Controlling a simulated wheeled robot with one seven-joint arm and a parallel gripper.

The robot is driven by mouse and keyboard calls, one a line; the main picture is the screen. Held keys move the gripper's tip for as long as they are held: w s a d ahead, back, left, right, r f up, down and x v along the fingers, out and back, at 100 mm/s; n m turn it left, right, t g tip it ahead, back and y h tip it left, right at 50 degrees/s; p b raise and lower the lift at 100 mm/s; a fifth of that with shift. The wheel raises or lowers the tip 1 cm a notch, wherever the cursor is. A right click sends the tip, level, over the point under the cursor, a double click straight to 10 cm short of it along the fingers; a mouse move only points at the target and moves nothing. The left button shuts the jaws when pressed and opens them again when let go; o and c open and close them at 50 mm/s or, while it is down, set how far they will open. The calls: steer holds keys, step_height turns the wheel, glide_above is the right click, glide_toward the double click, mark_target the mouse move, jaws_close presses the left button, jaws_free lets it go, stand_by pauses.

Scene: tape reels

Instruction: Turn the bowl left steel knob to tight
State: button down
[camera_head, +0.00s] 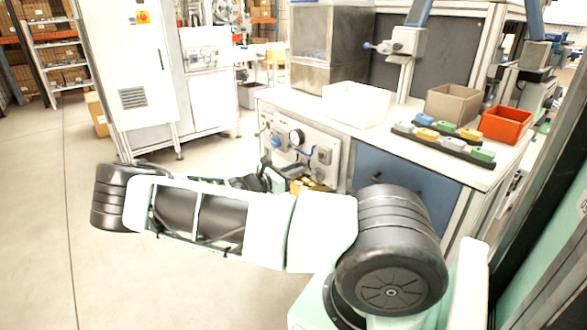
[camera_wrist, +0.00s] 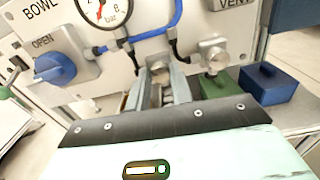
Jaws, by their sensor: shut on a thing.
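The bowl left steel knob (camera_wrist: 160,71) sits low on the light panel (camera_wrist: 60,88), below the pressure gauge (camera_wrist: 101,8) and the blue hose (camera_wrist: 150,34). My gripper (camera_wrist: 160,82) has its two fingers on either side of this knob and is shut on it. The fingers partly cover the knob, and any mark for its turn is not visible. A second steel knob (camera_wrist: 213,53) stands to the right, free of the fingers. In the head view my arm crosses in front of the bench, and the gripped knob cannot be made out.
A blue valve handle (camera_wrist: 58,62) marked OPEN is left of my gripper. A blue block (camera_wrist: 267,83) and a green block (camera_wrist: 217,82) lie close on the right. The bench top holds a white bin (camera_head: 357,104) and a red bin (camera_head: 506,124). The floor at left is clear.

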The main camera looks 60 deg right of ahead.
steer(key=shift+a+f+m, duration=0.1)
steer(key=shift+m, duration=5)
steer(key=c, duration=1.2)
jaws_free()
steer(key=shift+c, duration=0.2)
steer(key=shift+a, duration=0.1)
steer(key=v, duration=1.7)
steer(key=shift+a, duration=0.1)
